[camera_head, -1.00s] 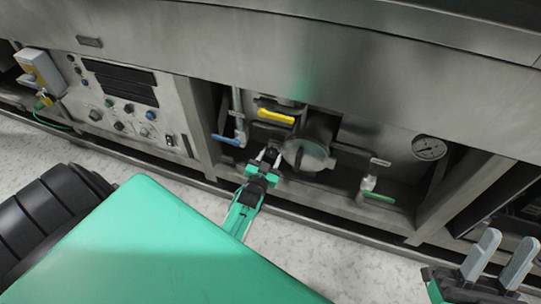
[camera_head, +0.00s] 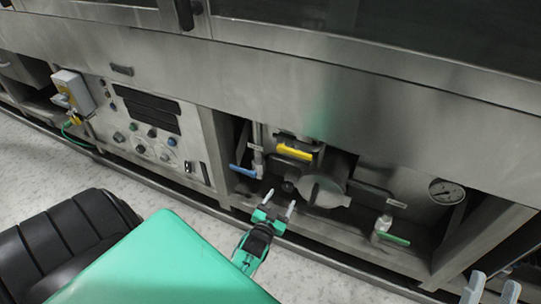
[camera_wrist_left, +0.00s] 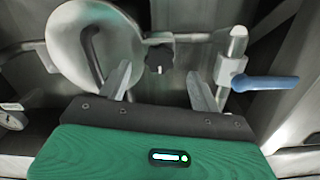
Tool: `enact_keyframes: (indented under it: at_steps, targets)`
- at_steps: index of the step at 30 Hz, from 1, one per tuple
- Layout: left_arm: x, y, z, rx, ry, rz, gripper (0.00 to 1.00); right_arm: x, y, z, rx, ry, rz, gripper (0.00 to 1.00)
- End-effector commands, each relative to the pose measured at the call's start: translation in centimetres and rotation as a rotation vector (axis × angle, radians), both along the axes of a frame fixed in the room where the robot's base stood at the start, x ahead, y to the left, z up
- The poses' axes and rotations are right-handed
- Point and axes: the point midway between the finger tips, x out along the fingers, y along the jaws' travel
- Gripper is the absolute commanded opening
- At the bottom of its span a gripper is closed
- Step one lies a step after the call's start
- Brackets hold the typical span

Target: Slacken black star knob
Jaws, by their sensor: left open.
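The black star knob (camera_head: 289,186) is on the washer's lower front, just left of the round metal cap (camera_head: 324,189).
A control panel (camera_head: 150,125) is on the left. The frame's lower rail runs below the recess.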

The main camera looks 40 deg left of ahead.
Motion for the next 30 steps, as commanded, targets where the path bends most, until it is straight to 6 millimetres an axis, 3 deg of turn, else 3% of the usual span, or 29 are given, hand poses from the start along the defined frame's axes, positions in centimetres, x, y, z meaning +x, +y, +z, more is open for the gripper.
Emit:
enact_keyframes:
  at_steps: [6,12,18,30]
  targets:
    - [-4.6,-1.1,0.2,0.0,0.002,0.0,0.64,1.0,1.4,-3.7,-0.055,0.231,0.032,0.36]
    - [-7.3,-1.7,0.1,0.0,0.001,0.0,0.64,1.1,2.1,-6.3,-0.087,0.365,0.054,0.36]
    - [-8.2,-2.0,0.1,0.0,-0.001,0.0,0.64,1.0,2.4,-7.3,-0.098,0.411,0.062,0.36]
    - [-8.3,-2.0,0.0,0.0,0.0,0.0,0.64,1.0,2.4,-7.3,-0.098,0.412,0.062,0.36]
